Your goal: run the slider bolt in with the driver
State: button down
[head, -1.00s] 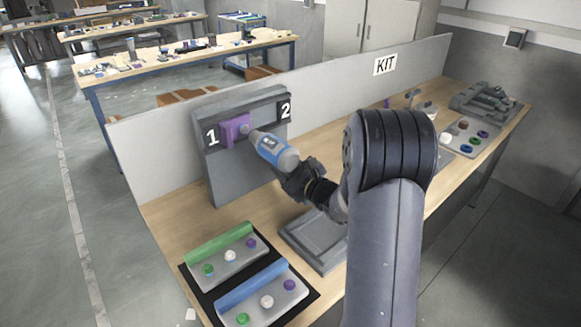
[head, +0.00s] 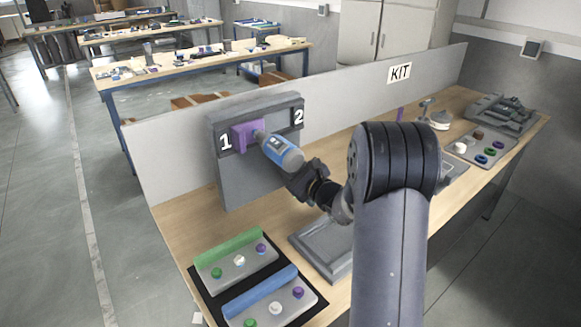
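The purple slider (head: 243,138) sits on the upright grey panel (head: 235,182), between the labels 1 and 2. The blue and grey driver (head: 281,151) is in my gripper (head: 304,173), its nose pointing left at the slider. The nose meets or nearly meets the slider's right part. The bolt is hidden behind the driver's nose, so I cannot tell how deep it sits. My gripper is shut around the back end of the driver; the fingers are small and partly hidden by the driver and wrist.
A grey tray (head: 322,250) lies below my arm. Green-barred (head: 229,247) and blue-barred (head: 262,295) plates with coloured knobs lie on a black mat at the front. A low partition (head: 350,92) marked KIT runs behind. Parts and a fixture (head: 500,112) stand at the far right.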

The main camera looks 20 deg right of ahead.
jog(key=shift+w+a+r, duration=0.15)
jog(key=shift+w+a, duration=0.05)
jog(key=shift+w, duration=0.35)
dwell(1.0)
jog(key=shift+w+b, duration=0.1)
jog(key=shift+b, duration=1.65)
dwell(1.6)
